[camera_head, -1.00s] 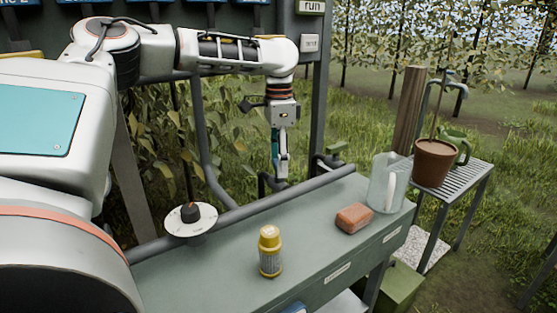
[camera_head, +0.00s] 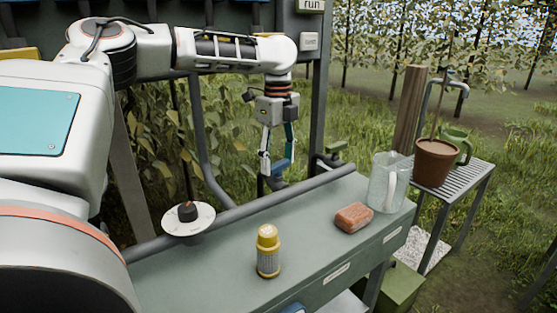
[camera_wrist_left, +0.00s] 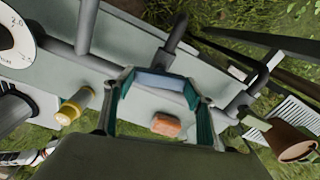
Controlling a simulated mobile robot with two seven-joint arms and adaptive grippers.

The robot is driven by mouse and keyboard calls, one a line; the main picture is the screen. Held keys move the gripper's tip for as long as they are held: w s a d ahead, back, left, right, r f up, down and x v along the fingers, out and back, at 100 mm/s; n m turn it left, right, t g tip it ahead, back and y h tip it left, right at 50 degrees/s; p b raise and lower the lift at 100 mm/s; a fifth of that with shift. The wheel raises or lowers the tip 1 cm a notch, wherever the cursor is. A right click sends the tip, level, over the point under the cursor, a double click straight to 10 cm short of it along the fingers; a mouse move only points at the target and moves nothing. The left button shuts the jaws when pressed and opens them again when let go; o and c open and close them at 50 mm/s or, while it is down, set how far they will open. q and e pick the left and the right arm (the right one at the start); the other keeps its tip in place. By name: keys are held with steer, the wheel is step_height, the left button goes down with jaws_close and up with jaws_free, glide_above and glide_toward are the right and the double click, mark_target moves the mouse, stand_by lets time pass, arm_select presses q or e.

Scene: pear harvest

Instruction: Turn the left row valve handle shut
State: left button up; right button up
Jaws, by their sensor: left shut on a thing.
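My left gripper (camera_head: 278,167) hangs from the arm over the back edge of the green bench, beside the grey pipe. Its two teal fingers are shut on a blue bar, which I take to be the valve handle (camera_head: 283,163). In the left wrist view the blue handle (camera_wrist_left: 160,82) lies across between the fingertips (camera_wrist_left: 158,90). The valve body below it is mostly hidden by the gripper. My right gripper is not in view.
On the bench (camera_head: 215,273) stand a yellow-capped bottle (camera_head: 268,252), a reddish block (camera_head: 354,217) and a clear jug (camera_head: 388,183). A round white gauge (camera_head: 188,218) sits on the grey pipe (camera_head: 290,193).

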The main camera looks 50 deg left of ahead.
mark_target(278, 164)
arm_select(q)
steer(key=shift+f+m, duration=0.15)
steer(key=shift+m, duration=1.15)
steer(key=o, duration=1.1)
step_height(278, 164, up, 8)
steer(key=shift+f, duration=0.15)
